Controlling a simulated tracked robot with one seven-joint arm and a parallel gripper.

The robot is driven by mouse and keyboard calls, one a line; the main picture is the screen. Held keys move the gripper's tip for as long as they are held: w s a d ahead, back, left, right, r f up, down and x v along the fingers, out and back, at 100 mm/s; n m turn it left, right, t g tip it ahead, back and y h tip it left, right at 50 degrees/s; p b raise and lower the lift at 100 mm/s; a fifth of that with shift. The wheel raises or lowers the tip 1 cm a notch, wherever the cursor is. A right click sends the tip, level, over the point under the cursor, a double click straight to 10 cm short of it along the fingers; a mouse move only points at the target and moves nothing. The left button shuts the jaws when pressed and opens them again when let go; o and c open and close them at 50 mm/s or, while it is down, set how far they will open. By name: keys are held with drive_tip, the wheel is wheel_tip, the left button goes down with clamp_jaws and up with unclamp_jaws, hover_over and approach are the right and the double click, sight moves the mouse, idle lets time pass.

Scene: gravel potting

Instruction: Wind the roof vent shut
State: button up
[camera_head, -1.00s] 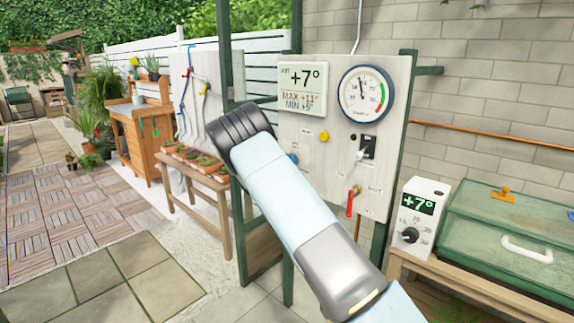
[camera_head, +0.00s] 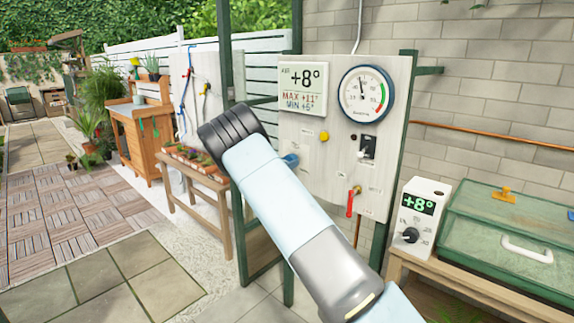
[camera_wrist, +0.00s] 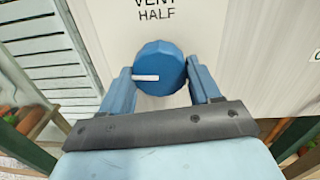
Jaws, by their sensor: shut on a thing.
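The round blue vent knob (camera_wrist: 159,70) is on a pale panel in the wrist view, under a label reading VENT HALF. Its white pointer mark lies level and points left. My gripper (camera_wrist: 160,74) has one blue finger on each side of the knob and is shut on it. In the head view my arm hides most of the gripper. A small blue part shows beside the arm, but I cannot tell if it is knob or finger. The roof vent itself is not identifiable in these views.
The control board (camera_head: 318,190) carries a temperature display (camera_head: 302,86) reading +8°, a round gauge (camera_head: 366,93), a switch (camera_head: 367,147) and a red-handled valve (camera_head: 351,202). To its right are a white thermostat box (camera_head: 418,212) and a green cold frame (camera_head: 500,235). Potted plants stand left.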

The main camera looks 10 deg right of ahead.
drive_tip(key=shift+a+f+n, duration=0.2)
drive_tip(key=shift+f+n, duration=0.05)
drive_tip(key=shift+n, duration=0.25)
drive_tip(key=o, duration=0.8)
drive_tip(key=shift+o, duration=1.3)
drive_tip(key=shift+d+r, duration=0.1)
drive_tip(key=shift+r, duration=0.05)
drive_tip(key=v, duration=1.3)
drive_tip(key=shift+s+a, duration=0.2)
drive_tip(key=shift+a, duration=0.15)
